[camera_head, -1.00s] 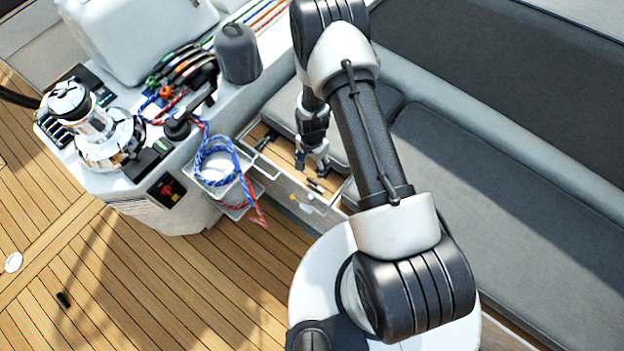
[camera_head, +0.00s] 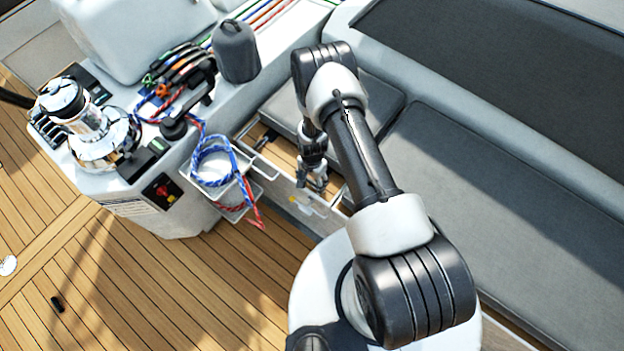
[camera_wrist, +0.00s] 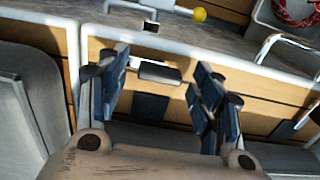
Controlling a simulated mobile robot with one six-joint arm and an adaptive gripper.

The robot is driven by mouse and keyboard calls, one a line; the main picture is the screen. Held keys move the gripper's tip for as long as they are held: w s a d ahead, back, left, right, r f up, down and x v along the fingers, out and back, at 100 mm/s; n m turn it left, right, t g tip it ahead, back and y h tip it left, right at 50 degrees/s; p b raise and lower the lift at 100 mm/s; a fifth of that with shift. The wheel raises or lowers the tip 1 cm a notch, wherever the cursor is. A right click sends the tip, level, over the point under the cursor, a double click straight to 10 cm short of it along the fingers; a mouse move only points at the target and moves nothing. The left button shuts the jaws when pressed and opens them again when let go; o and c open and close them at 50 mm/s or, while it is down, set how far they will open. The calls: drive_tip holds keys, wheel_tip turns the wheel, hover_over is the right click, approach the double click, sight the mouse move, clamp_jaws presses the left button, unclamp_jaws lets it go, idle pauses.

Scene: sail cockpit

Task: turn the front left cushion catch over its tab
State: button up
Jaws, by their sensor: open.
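My gripper (camera_head: 313,182) hangs over the open locker by the seat in the head view. In the wrist view my gripper (camera_wrist: 160,68) is open, its two blue-grey pads wide apart. Between the pads and beyond them shows a short dark bar (camera_wrist: 160,73) at a white plate on the locker's pale rim; it looks like the cushion catch. It is not gripped, and I cannot tell whether the pads touch it. Its tab cannot be told apart clearly. In the head view the catch is too small or hidden by my gripper.
A grey seat cushion (camera_head: 440,180) lies right of my arm, and another cushion shows at the wrist view's left edge (camera_wrist: 20,110). A rope bin (camera_head: 212,168) with blue and red lines hangs left of the locker.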

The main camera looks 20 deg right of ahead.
drive_tip(key=shift+c, duration=0.6)
drive_tip(key=c, duration=0.9)
drive_tip(key=shift+c, duration=0.2)
drive_tip(key=shift+n, duration=0.3)
drive_tip(key=n+b, duration=0.2)
drive_tip(key=n, duration=0.1)
drive_tip(key=n+b, duration=0.1)
drive_tip(key=n, duration=0.4)
drive_tip(key=shift+n+b, duration=0.35)
drive_tip(key=shift+n, duration=0.05)
drive_tip(key=n+b, duration=0.1)
drive_tip(key=n, duration=0.3)
drive_tip(key=shift+n, duration=0.3)
drive_tip(key=shift+n+b, duration=0.5)
drive_tip(key=shift+n, duration=1.4)
